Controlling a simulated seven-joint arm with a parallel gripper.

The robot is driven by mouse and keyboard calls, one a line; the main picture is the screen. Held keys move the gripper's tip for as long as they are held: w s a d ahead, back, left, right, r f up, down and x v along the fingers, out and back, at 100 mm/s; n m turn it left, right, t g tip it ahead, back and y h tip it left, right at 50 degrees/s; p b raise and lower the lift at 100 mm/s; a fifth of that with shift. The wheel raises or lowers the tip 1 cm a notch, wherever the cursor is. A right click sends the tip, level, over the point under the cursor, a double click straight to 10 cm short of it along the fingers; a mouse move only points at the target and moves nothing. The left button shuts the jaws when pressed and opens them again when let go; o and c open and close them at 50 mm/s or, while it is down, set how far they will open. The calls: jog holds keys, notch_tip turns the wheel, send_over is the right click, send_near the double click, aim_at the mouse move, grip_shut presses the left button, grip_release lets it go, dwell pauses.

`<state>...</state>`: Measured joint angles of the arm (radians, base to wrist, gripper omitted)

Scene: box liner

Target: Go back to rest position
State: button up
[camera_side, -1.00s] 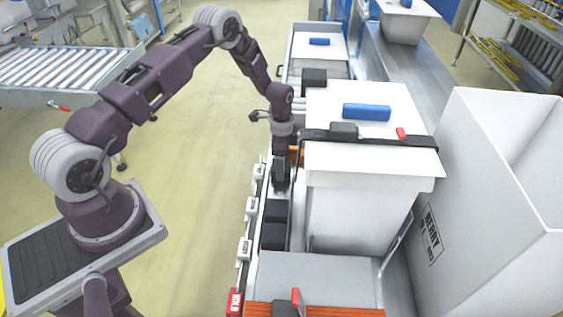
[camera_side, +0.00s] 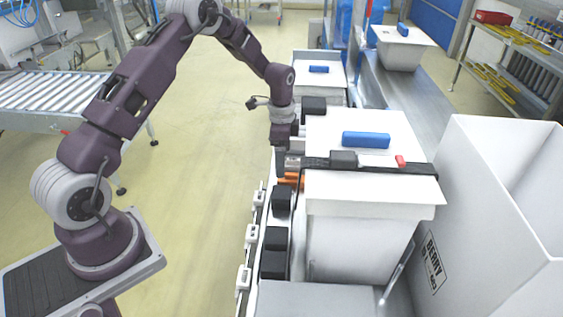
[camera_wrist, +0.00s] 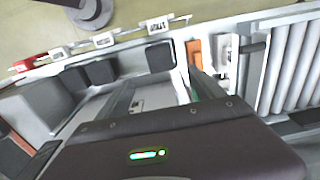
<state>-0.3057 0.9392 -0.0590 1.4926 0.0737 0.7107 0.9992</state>
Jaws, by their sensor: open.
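My gripper (camera_side: 285,165) hangs from my bent arm just left of the near white lidded box (camera_side: 360,240). In the wrist view its two fingers (camera_wrist: 160,92) stand apart with nothing visible held between them. In the side view the fingertips are small and partly hidden by the clutter at the box's edge, so I cannot tell if they touch anything. The box has a blue handle (camera_side: 366,140) on its lid and a black strap (camera_side: 400,168) across it.
Black blocks (camera_side: 276,238) and small white labelled clips line the rail below my gripper. A tall open white bin (camera_side: 470,200) stands at right. A roller conveyor (camera_side: 50,90) is at back left. Open floor (camera_side: 200,200) lies between my base and the rail.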

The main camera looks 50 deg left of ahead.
jog(key=s+d+r+n+t, duration=0.15)
jog(key=s+r, duration=0.25)
jog(key=r, duration=0.4)
jog(key=s+d+r+n, duration=0.1)
jog(key=s+d+r, duration=0.2)
jog(key=r, duration=0.4)
jog(key=s+d+r+n+t, duration=0.1)
jog(key=s+d+r+n, duration=0.2)
jog(key=r, duration=0.5)
jog(key=s+d+r+n+t, duration=0.1)
jog(key=s+d, duration=0.1)
jog(key=s, duration=0.8)
jog(key=s+d+r+n+t, duration=0.2)
jog(key=s+d, duration=0.1)
jog(key=s, duration=0.8)
jog(key=shift+s+r, duration=0.2)
jog(key=shift+r, duration=0.05)
